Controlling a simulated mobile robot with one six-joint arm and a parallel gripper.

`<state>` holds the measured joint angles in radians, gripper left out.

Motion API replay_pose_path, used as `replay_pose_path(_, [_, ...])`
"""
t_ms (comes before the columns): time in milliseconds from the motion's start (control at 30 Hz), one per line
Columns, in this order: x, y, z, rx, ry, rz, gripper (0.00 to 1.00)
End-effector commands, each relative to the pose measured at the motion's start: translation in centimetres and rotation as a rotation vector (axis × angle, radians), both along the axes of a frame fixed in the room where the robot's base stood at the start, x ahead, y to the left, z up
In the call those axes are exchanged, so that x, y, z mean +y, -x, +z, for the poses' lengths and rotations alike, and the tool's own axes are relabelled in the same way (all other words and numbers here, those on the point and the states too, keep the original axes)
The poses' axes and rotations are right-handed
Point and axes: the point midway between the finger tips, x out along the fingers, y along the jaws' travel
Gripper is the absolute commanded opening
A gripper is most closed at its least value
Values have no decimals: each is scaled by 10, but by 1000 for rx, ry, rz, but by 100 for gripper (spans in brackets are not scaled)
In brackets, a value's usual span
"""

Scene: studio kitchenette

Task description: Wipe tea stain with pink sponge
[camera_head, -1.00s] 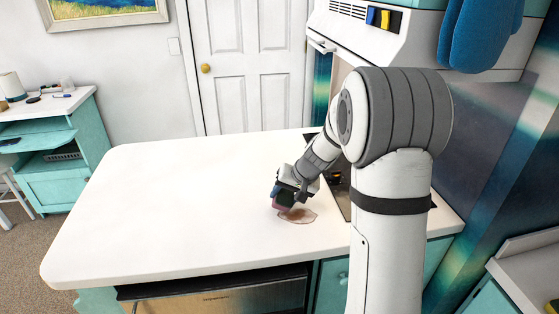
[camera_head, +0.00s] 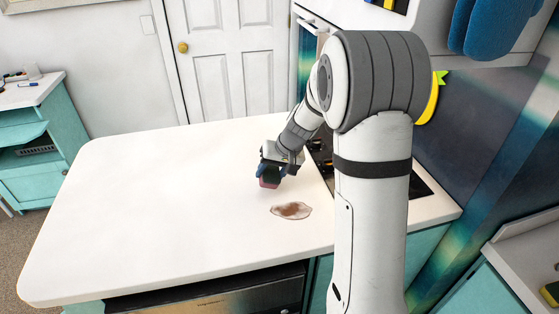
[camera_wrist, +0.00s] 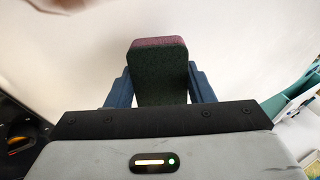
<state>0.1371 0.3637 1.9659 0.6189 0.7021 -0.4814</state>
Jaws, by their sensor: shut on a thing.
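The pink sponge (camera_head: 269,183) is held between the blue fingers of my gripper (camera_head: 270,173), over the white counter behind and left of the stain. In the wrist view the sponge (camera_wrist: 158,72) shows a dark green face with a pink layer along its far edge, and my gripper (camera_wrist: 158,88) is closed on its sides. The tea stain (camera_head: 291,210) is a brown, irregular patch, fully visible on the counter and apart from the sponge. A brownish patch at the wrist view's top left may be part of it. I cannot tell whether the sponge touches the counter.
The white counter (camera_head: 150,210) is clear to the left. A dark cooktop (camera_head: 420,187) lies to the right, partly behind my arm. A teal side cabinet (camera_head: 38,170) stands at far left. A green-and-yellow sponge (camera_head: 551,292) lies at the lower right edge.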

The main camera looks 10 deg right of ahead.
Motion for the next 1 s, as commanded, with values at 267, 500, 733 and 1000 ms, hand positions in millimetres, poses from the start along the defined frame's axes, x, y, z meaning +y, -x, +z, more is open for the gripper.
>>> replay_pose_path(267, [7,45,60,85,269,612,30])
replay_pose_path(500, [-2,63,79,66,430,909,30])
replay_pose_path(733, [-4,64,65,62,446,938,30])
replay_pose_path(1000, [-3,64,35,61,445,935,30])
